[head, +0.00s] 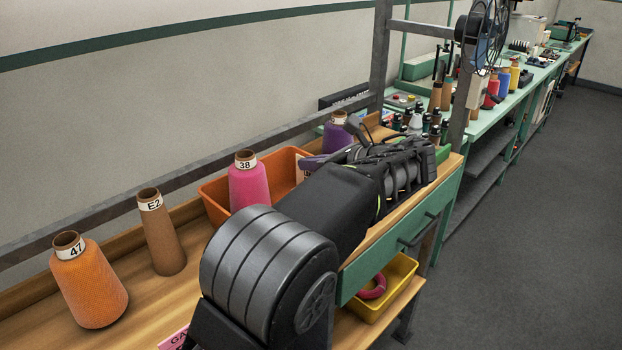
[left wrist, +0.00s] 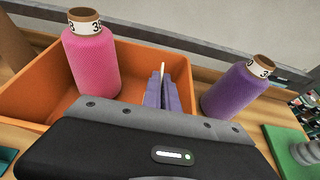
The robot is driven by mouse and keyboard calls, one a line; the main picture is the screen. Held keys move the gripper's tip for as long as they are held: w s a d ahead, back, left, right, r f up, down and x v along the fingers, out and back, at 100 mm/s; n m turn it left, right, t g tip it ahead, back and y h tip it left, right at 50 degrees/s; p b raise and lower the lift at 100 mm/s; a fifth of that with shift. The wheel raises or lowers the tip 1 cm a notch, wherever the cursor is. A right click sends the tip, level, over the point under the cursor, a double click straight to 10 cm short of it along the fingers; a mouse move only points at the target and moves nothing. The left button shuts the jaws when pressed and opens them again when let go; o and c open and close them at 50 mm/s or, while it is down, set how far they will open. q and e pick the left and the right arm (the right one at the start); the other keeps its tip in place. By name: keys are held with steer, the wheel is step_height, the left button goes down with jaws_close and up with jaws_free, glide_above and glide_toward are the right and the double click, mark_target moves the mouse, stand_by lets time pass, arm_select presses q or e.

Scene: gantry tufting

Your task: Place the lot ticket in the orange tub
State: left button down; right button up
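The orange tub (head: 213,207) stands on the wooden bench at the middle of the head view, and it fills the left of the left wrist view (left wrist: 30,88). My left gripper (head: 312,163) is over the tub's right part; its purple fingers also show in the left wrist view (left wrist: 163,92). They are closed on a thin pale card, the lot ticket (left wrist: 162,70), seen nearly edge-on there. A small lettered part of the ticket (head: 301,174) shows in the head view. My wrist hides the tub's near right side. My right gripper is out of view.
A pink cone (head: 249,184) labelled 38 appears to be inside the tub. A purple cone (left wrist: 236,90) stands right of the tub. A brown E2 tube (head: 162,235) and an orange 47 cone (head: 90,285) stand to the left. A yellow bin (head: 395,285) sits below.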

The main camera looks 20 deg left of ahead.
arm_select(q)
steer(key=shift+f, duration=1.9)
steer(key=c, duration=1.7)
jaws_free()
steer(key=shift+f, duration=0.15)
steer(key=shift+r, duration=0.2)
steer(key=shift+d, duration=0.25)
steer(key=shift+p+v, duration=0.8)
steer(key=shift+v, duration=4.95)
